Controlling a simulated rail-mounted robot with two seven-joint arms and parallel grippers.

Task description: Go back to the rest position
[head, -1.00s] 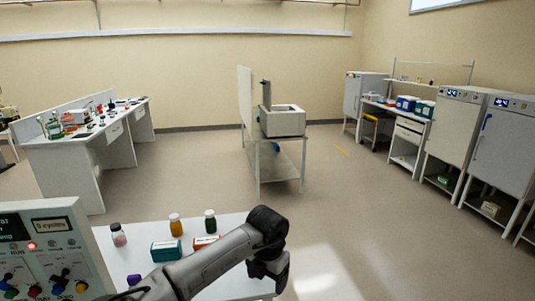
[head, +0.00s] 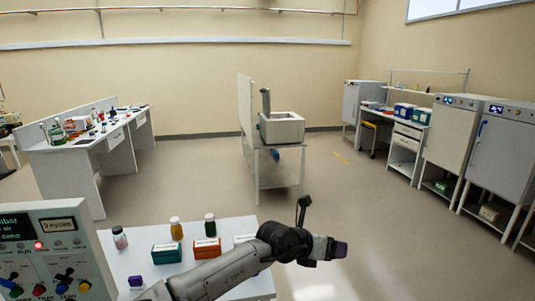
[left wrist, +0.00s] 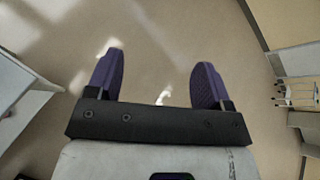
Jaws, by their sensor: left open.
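My left arm comes in low in the head view, crossing over the near white table (head: 130,268). My left gripper (head: 340,249) points to the right, past the table's right edge, over open floor. In the left wrist view the left gripper (left wrist: 157,82) has its two purple fingers wide apart with only floor between them. It holds nothing. My right gripper shows in neither view.
A cart (head: 279,172) stands beyond. Floor to the right is clear.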

